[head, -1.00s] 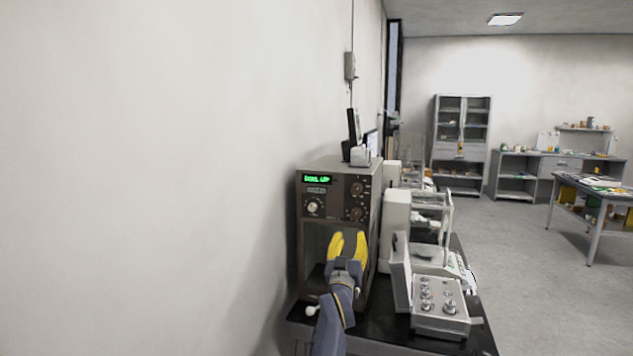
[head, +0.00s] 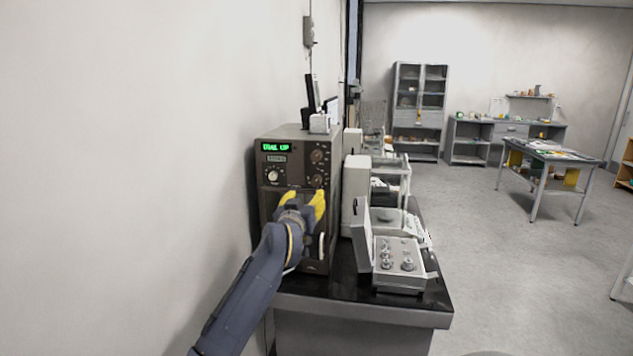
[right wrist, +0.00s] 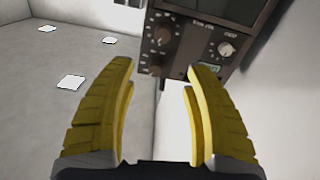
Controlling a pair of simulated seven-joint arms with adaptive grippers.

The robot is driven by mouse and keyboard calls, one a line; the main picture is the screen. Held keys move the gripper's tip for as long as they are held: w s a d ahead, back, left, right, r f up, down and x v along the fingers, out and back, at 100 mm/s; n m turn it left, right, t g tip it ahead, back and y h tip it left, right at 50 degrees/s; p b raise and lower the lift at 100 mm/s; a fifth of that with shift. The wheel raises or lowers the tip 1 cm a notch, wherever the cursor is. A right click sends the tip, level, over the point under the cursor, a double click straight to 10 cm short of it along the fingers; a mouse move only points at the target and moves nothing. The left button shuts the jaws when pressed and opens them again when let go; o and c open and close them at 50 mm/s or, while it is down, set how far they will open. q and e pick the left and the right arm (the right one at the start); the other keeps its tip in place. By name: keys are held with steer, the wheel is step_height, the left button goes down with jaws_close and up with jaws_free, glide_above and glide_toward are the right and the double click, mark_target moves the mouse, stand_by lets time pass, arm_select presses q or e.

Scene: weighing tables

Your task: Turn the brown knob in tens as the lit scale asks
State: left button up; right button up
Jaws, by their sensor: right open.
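A brown scale (head: 263,215) stands on a black-topped bench against the wall. Its green lit display (head: 275,147) reads "DIAL UP". Two dark brown knobs, an upper one (head: 317,156) and a lower one (head: 318,181), sit on the right of its panel; a pale knob (head: 272,175) is at the left. My right gripper (head: 302,197), with yellow fingers, is open and empty in front of the scale, just below the knobs. In the right wrist view the panel appears upside down, with the brown knobs (right wrist: 162,37) beyond the open fingers (right wrist: 160,75), apart from them. My left gripper is out of view.
Right of the scale are a white balance (head: 355,195) and an open case of weights (head: 400,268) on the bench (head: 350,303). A cabinet (head: 419,110) and a side table (head: 550,150) stand farther back.

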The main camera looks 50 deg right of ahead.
mark_target(315, 182)
steer(key=shift+n, duration=0.3)
steer(key=x, duration=1.1)
steer(key=f+x, duration=0.1)
steer(key=x, duration=0.5)
steer(key=shift+w+d, duration=0.1)
steer(key=shift+w, duration=0.2)
jaws_close()
steer(key=shift+r, duration=0.1)
